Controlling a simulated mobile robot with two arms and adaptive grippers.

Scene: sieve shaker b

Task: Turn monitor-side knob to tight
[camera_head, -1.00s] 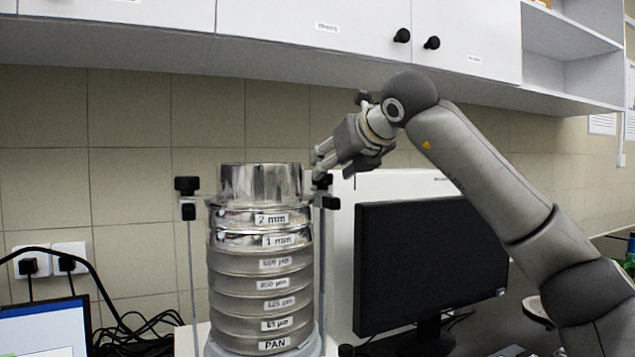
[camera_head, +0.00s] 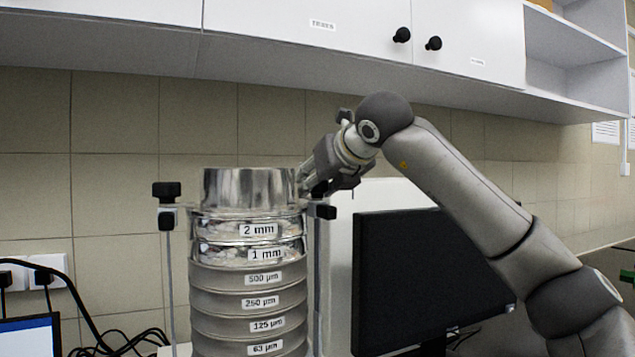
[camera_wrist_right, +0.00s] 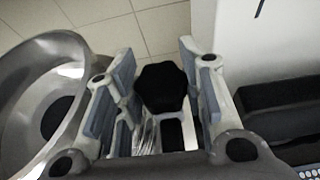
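The sieve stack (camera_head: 250,280) stands upright in the shaker, its sieves labelled 2 mm, 1 mm and finer, with a shiny open ring on top. The monitor-side knob is black and lobed; the right wrist view shows it (camera_wrist_right: 162,88) between the two finger pairs of my right gripper (camera_wrist_right: 158,90). The gripper is open, with gaps visible on both sides of the knob. In the head view my right gripper (camera_head: 308,184) is at the rod top right of the stack and partly hides the knob. The other black knob (camera_head: 166,190) tops the left rod. My left gripper is out of view.
The black monitor (camera_head: 430,280) stands right of the stack, below my right arm. A white panel (camera_head: 385,195) is behind it. Wall cupboards (camera_head: 310,35) hang above. Cables and a laptop (camera_head: 30,338) are at lower left.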

